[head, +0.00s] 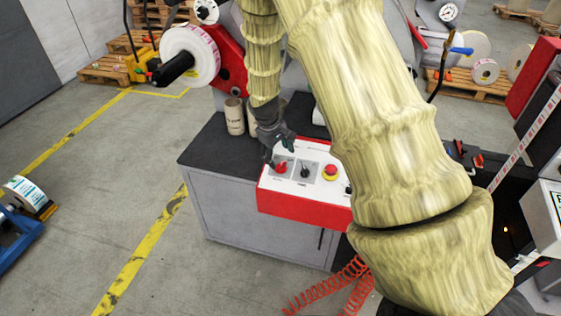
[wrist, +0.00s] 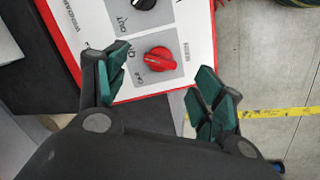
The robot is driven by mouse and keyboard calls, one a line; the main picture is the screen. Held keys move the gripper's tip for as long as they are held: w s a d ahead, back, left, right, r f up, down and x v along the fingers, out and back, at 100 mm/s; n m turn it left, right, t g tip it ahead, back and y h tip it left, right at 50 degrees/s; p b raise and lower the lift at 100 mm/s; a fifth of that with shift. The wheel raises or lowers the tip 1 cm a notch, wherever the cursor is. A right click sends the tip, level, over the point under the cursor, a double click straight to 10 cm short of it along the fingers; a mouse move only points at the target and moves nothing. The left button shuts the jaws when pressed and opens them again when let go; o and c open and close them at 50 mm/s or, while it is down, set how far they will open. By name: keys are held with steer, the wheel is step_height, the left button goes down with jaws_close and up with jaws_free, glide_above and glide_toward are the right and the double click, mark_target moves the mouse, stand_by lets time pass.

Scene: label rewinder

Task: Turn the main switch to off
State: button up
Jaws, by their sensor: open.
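The main switch is a red rotary knob (wrist: 160,60) on a grey plate of the white control panel (wrist: 185,25). In the head view the red knob (head: 281,168) sits at the left end of the red-sided control box (head: 300,203). My gripper (wrist: 163,93) is open, with one green-padded finger on either side of the knob's line, and the knob appears between and just beyond the fingertips. I see no clear contact. In the head view my gripper (head: 277,150) hangs over the panel's left end. The knob's labels are partly legible, and its exact setting is hard to tell.
A black selector knob (head: 305,172) and a red emergency stop button on yellow (head: 330,171) sit to the right on the panel. Cardboard cores (head: 235,117) stand on the dark cabinet top (head: 205,150) behind. A red coiled hose (head: 325,290) hangs below.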

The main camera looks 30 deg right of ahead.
mark_target(280, 164)
steer(key=f, duration=0.1)
steer(key=w+f, duration=0.1)
steer(key=f+p, duration=0.1)
steer(key=shift+w+d+f, duration=0.2)
steer(key=shift+d+f, duration=0.05)
steer(key=shift+f, duration=0.15)
steer(key=shift+s+d+f, duration=0.25)
steer(key=shift+s+f, duration=0.15)
steer(key=shift+s, duration=0.05)
steer(key=shift+w+d+f+p, duration=0.1)
steer(key=shift+w+f+p, duration=0.1)
steer(key=shift+f, duration=0.25)
steer(key=shift+w+f+p, duration=0.15)
steer(key=shift+f, duration=0.3)
steer(key=shift+s+r, duration=0.1)
steer(key=shift+s, duration=0.1)
steer(key=shift+w, duration=0.1)
steer(key=c, duration=1)
